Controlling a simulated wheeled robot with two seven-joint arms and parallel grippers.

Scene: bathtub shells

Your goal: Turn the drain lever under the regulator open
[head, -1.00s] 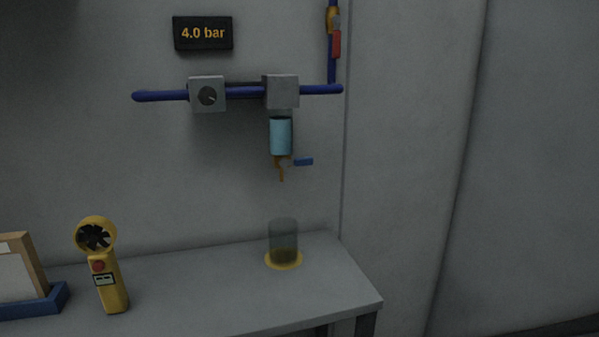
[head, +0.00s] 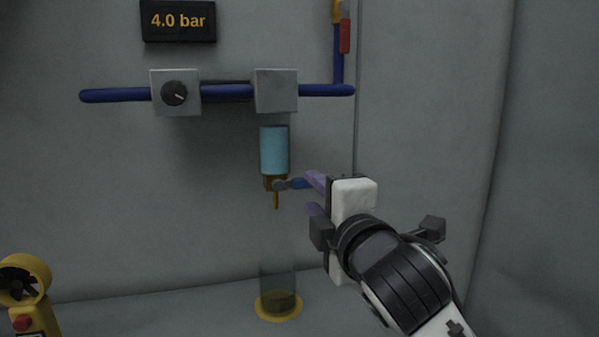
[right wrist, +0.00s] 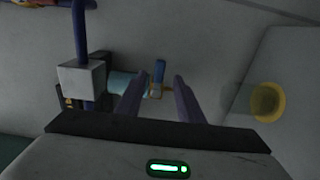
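The drain lever has a blue handle (head: 298,184) that points right from the brass drain (head: 275,184) under the regulator's light blue bowl (head: 274,150). My right gripper (head: 310,193) is open, its two purple fingers pointing left at the handle's free end. In the right wrist view the blue handle (right wrist: 159,70) shows between the two spread fingertips, with a gap on each side. I cannot tell whether the tips reach past its end. Nothing is held. My left gripper is not in view.
A blue pipe (head: 118,96) with a dial block (head: 176,92) runs above. A display (head: 178,21) reads 4.0 bar.

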